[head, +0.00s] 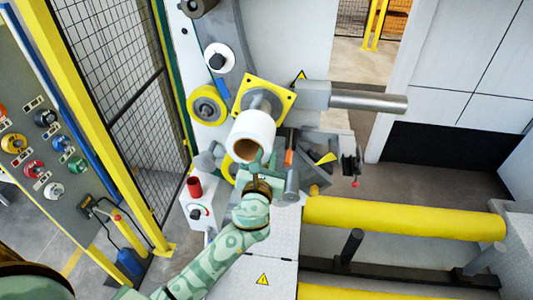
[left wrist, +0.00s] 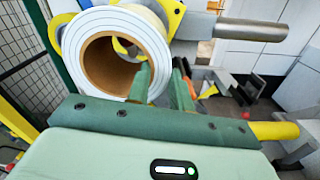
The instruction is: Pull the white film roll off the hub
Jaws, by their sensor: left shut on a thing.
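The white film roll (head: 252,128) has a brown core and its open end faces me. In the left wrist view the roll (left wrist: 158,42) fills the upper middle. Behind it, a grey hub (head: 263,98) sticks out from a yellow square plate; the roll hides part of it, and I cannot tell how far the roll sits on it. My left gripper (head: 262,162) is at the roll's near end, shut on its lower right wall. In the left wrist view the fingers (left wrist: 165,78) stand on either side of that wall. My right gripper is not in view.
A grey bar (head: 368,102) juts out to the right of the yellow plate. A yellow roller (head: 405,218) lies at the lower right. A button panel (head: 45,130) and a mesh fence (head: 115,60) stand at the left. A red-topped box (head: 196,200) is left of my forearm.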

